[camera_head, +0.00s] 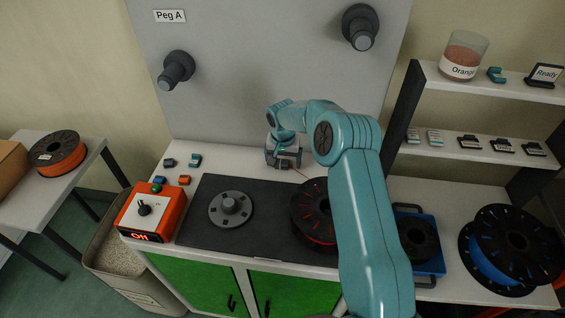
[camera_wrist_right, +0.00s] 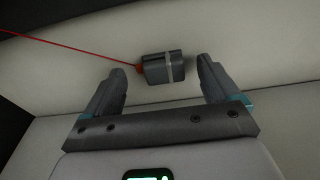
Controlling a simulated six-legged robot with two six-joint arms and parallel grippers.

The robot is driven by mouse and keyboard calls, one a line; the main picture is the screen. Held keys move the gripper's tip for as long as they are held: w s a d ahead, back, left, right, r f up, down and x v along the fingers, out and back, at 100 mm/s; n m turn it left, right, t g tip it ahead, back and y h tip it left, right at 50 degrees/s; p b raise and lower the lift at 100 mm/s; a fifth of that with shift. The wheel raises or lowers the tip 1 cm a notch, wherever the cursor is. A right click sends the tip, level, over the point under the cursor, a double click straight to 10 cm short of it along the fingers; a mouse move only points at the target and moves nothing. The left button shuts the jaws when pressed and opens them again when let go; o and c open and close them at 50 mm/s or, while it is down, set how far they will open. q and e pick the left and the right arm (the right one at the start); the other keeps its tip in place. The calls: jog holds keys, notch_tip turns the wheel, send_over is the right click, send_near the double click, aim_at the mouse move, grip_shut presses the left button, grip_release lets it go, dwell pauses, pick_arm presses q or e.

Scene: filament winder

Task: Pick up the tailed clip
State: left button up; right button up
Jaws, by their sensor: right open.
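The tailed clip (camera_wrist_right: 163,68) is a small dark grey block with a light band and a red end. A thin red filament (camera_wrist_right: 80,49) runs from it to the left in the right wrist view. My right gripper (camera_wrist_right: 163,85) is open, with one finger on each side of the clip and a gap to each. I cannot tell how deep the clip sits between the fingertips. In the head view my right gripper (camera_head: 285,159) is low over the back of the worktop and mostly hides the clip. My left gripper is not in view.
A grey round hub (camera_head: 231,208) sits on the dark mat (camera_head: 198,233). An orange control box (camera_head: 153,211) and small clips (camera_head: 195,160) are to the left. The grey panel (camera_head: 262,70) rises behind.

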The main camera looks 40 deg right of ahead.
jog(key=shift+s, duration=0.1)
jog(key=shift+f, duration=0.1)
jog(key=c, duration=1.1)
jog(key=shift+c, duration=0.2)
jog(key=shift+r, duration=0.2)
